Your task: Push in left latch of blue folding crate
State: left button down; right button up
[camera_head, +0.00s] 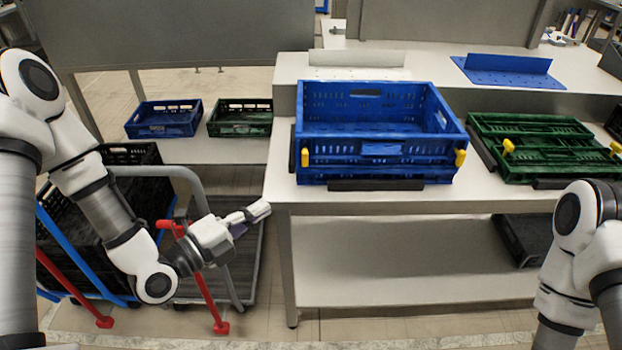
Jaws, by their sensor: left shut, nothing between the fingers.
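The blue folding crate (400,147) stands upright on the white table, its walls raised. Its left yellow latch (305,157) shows at the left end of the front wall, and its right yellow latch (460,158) at the right end. My left gripper (262,210) is shut and empty. It hangs in front of the table's left edge, left of and lower than the left latch, and apart from the crate. My right arm comes in at the lower right, but its gripper is out of the picture.
A folded green crate (545,135) with yellow latches lies right of the blue crate. Dark stop bars (375,184) edge the crate's place. A cart with a grey handle (190,180) and a black crate stands at left. Small blue (163,122) and green (240,122) crates sit on a shelf behind.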

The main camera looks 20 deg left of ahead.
pick_arm(q)
jog(key=b, duration=1)
send_over(297, 168)
jog(key=s+d, duration=0.2)
jog(key=s, duration=0.4)
jog(key=shift+w+r, duration=0.15)
jog(key=shift+r, duration=0.2)
